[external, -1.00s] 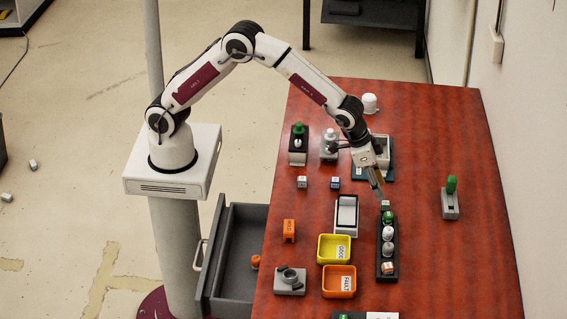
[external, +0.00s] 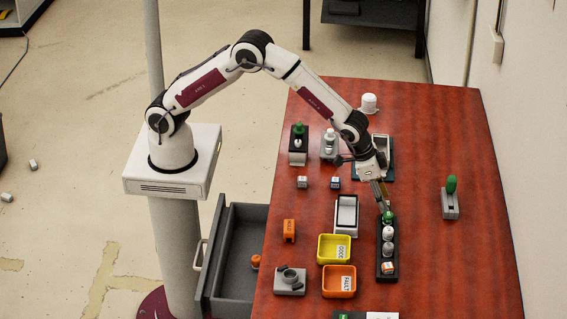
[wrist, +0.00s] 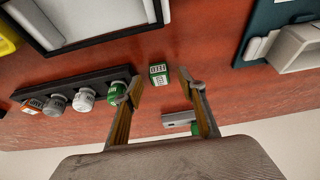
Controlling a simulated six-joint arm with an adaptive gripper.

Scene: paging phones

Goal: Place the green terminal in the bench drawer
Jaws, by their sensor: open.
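The small green block with a white printed label (wrist: 159,74), which I take as the green terminal, stands on the table just beyond the end of the black rack (wrist: 62,84). In the external view my gripper's fingers largely hide it. My gripper (wrist: 160,77) is open and empty, pointing down, with its fingertips at either side of the block in the wrist view. The left fingertip appears close to the green-capped piece (wrist: 117,92) at the rack's end; I cannot tell if they touch. The bench drawer (external: 240,250) is pulled open at the table's left edge, with a small orange piece (external: 256,262) inside.
The black rack (external: 379,268) holds several capped pieces. Yellow (external: 323,251) and orange (external: 326,283) bins, a white-framed tray (external: 346,230), an orange block (external: 289,230) and a grey fixture (external: 290,288) lie between rack and drawer. The table right of the rack is mostly clear.

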